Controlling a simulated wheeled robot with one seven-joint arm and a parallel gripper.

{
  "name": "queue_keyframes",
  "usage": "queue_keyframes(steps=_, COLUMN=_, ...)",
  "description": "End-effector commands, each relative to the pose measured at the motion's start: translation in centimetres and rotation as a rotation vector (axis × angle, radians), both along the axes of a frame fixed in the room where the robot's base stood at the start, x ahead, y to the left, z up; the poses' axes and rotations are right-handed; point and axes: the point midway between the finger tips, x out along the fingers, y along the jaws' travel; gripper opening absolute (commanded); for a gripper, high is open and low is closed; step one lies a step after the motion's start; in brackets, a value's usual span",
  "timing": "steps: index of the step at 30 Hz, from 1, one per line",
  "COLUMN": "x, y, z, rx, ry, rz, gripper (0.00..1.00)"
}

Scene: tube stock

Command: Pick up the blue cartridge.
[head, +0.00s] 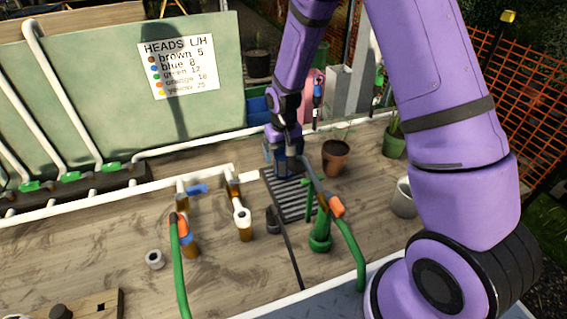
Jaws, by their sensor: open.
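A small bright blue piece (197,189) lies on the wooden table at left of centre, by the white pipe and the brown fitting. It looks like a blue cartridge, but it is small in the view. My gripper (284,160) is farther back and to the right, pointing down over the far end of the dark slotted grate. It is open and well apart from the bright blue piece. Dark blue parts show at its fingertips. I cannot tell whether they are the fingers or a separate thing between them.
White pipes (130,192) run along the table's left. A brown flowerpot (335,157) is right of my gripper. A sign (178,70) hangs behind.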

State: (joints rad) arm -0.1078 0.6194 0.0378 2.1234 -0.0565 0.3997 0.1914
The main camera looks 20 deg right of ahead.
Motion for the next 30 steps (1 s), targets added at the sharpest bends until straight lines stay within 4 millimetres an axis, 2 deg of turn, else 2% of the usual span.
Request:
queue_keyframes(steps=8, x=0.0, y=0.0, z=-0.3, rx=0.0, ry=0.0, rz=0.0, gripper=0.94)
queue_keyframes(steps=15, x=0.0, y=0.0, z=-0.3, rx=0.0, ry=0.0, rz=0.0, gripper=0.39)
queue_keyframes(steps=24, x=0.0, y=0.0, z=-0.1, rx=0.0, ry=-0.001, rz=0.0, gripper=0.39)
queue_keyframes(steps=30, x=0.1, y=0.0, z=2.4, rx=0.001, ry=-0.005, rz=0.0, gripper=0.39)
